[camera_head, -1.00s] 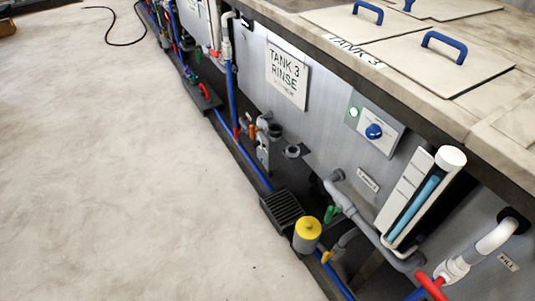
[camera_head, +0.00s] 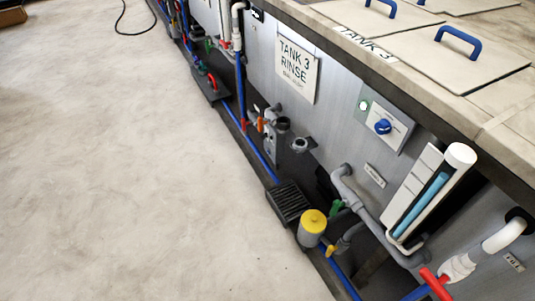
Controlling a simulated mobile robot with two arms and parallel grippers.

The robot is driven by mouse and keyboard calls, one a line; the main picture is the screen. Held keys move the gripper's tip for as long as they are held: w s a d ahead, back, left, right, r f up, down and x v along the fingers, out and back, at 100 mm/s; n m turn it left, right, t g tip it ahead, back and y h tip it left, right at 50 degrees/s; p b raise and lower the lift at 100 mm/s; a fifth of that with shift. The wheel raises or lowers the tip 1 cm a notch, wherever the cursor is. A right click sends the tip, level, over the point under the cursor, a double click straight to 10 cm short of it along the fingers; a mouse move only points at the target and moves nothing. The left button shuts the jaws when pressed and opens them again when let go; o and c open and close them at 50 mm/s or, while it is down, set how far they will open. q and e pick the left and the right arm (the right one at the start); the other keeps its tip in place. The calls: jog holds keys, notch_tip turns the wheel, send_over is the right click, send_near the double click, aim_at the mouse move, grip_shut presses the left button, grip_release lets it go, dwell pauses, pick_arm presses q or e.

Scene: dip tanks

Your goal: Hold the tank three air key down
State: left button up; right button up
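The tank three front (camera_head: 262,60) is a grey panel with a white sign (camera_head: 297,70) reading "TANK 3 RINSE". To the right of the sign is a small grey control plate (camera_head: 399,126). It carries a blue knob-like key (camera_head: 383,127) and a pale green-white round lamp or button (camera_head: 364,106). The printing on the plate is too small to read, so I cannot tell whether the blue part is the air key. Neither of my grippers is in view, and nothing touches the plate.
A sight gauge (camera_head: 430,195) with a white cap stands right of the plate. Grey pipes (camera_head: 362,210), a yellow-topped canister (camera_head: 312,228), a black grate (camera_head: 287,203) and a red-handled valve (camera_head: 436,284) line the tank foot. Blue-handled lids (camera_head: 458,62) lie on top.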

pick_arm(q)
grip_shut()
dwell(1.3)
